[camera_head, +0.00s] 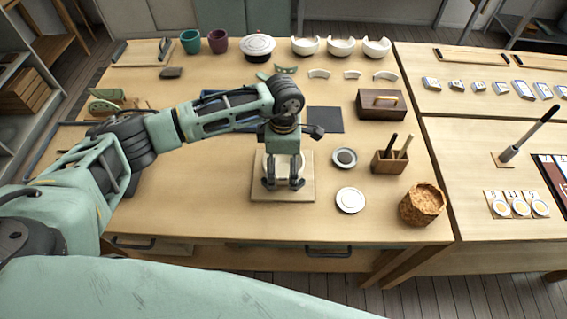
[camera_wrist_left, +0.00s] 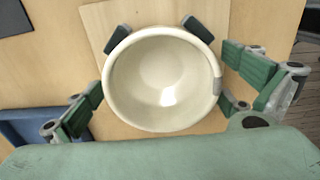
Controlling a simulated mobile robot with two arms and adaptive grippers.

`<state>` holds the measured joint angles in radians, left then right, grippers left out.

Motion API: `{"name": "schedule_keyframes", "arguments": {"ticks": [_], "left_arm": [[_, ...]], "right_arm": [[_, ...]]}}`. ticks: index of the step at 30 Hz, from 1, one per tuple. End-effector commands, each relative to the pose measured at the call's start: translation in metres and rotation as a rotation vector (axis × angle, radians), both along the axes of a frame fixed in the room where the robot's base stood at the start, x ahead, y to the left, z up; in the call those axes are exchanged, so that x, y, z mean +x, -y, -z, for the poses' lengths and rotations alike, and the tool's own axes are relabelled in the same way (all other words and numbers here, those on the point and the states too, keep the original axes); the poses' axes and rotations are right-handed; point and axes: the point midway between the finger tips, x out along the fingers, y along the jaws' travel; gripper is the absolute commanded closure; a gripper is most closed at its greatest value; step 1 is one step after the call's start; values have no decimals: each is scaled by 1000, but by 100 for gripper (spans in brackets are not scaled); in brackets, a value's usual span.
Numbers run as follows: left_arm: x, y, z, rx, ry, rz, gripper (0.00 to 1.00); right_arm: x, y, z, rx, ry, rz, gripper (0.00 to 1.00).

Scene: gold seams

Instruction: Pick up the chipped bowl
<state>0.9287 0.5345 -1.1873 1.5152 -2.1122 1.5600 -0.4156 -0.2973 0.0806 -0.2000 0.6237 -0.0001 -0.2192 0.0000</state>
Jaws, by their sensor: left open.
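A cream bowl (camera_wrist_left: 160,85) sits upright on a square pale wooden board (camera_head: 308,190). In the wrist view a greyish notch-like patch marks its right rim, which looks like the chip. In the head view the bowl (camera_head: 283,170) shows only partly behind my fingers. My left gripper (camera_head: 283,184) is directly above the bowl, pointing down. Its fingers are open, on both sides of the bowl; I cannot tell whether they touch it. My right gripper is not in view.
Three white bowls (camera_head: 341,47) stand along the back edge, with curved shards (camera_head: 319,74) in front. A white dish (camera_head: 350,200), a small dark-filled dish (camera_head: 344,158), a wooden tool holder (camera_head: 390,160) and a woven basket (camera_head: 422,204) stand right of the board.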

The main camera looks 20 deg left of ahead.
Motion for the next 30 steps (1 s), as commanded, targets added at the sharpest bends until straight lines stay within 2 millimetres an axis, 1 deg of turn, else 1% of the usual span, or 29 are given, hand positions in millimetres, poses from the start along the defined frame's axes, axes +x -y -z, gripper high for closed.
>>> {"name": "schedule_keyframes", "arguments": {"ticks": [1, 2, 5, 8, 15, 18, 26, 30], "left_arm": [[0, 0, 0, 0, 0, 0, 0], [0, 0, 0, -1, 1, 0, 0], [0, 0, 0, -1, 1, 0, 0], [0, 0, 0, -1, 1, 0, 8], [0, 0, 0, -1, 1, 0, 29], [0, 0, 0, -1, 1, 0, 38], [1, 0, -1, -1, 2, 0, 39], [2, 1, -7, -2, 5, 0, 39]], "right_arm": [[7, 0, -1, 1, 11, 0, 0], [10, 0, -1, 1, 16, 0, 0], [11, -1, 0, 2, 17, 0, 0], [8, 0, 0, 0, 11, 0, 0], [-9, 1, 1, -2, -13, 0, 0], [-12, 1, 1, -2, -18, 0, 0], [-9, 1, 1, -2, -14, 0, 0], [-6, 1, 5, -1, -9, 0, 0]]}}
